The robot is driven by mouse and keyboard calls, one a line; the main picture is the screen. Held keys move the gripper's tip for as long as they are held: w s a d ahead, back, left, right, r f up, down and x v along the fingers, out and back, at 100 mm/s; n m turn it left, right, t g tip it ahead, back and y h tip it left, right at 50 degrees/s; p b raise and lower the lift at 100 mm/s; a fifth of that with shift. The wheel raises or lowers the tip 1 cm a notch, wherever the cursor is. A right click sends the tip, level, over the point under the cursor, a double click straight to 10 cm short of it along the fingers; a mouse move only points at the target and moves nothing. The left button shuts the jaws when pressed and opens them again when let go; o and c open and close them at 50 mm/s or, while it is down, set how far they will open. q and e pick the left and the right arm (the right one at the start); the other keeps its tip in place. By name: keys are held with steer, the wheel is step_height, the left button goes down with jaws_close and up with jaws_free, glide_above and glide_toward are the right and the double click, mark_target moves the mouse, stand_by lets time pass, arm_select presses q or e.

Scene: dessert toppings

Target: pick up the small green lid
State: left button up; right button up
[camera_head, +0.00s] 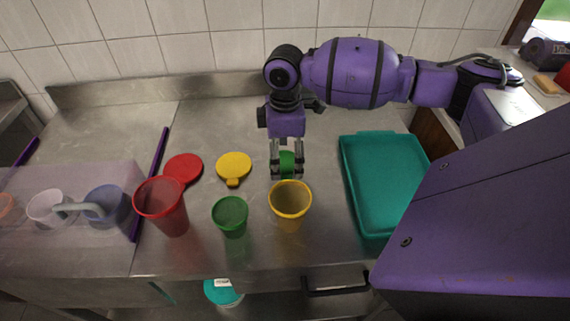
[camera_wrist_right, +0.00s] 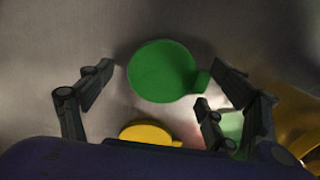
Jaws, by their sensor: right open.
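The small green lid (camera_head: 287,158) lies on the metal counter, partly hidden behind my right gripper in the head view. In the right wrist view the green lid (camera_wrist_right: 161,71) is a flat disc with a small tab on its right side. My right gripper (camera_head: 286,176) points down over the lid, with its fingers open. In the wrist view its fingers (camera_wrist_right: 168,88) stand apart on either side of the lid, the right one close to the tab. I cannot tell the height of the fingertips above the counter. My left gripper is not in view.
A yellow lid (camera_head: 234,167) and red lid (camera_head: 183,168) lie to the left. Red (camera_head: 163,208), green (camera_head: 231,218) and yellow (camera_head: 290,206) cups stand in front. A teal tray (camera_head: 386,190) is on the right. A clear box (camera_head: 75,180) with cups is at left.

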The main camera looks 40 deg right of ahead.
steer(key=c, duration=0.8)
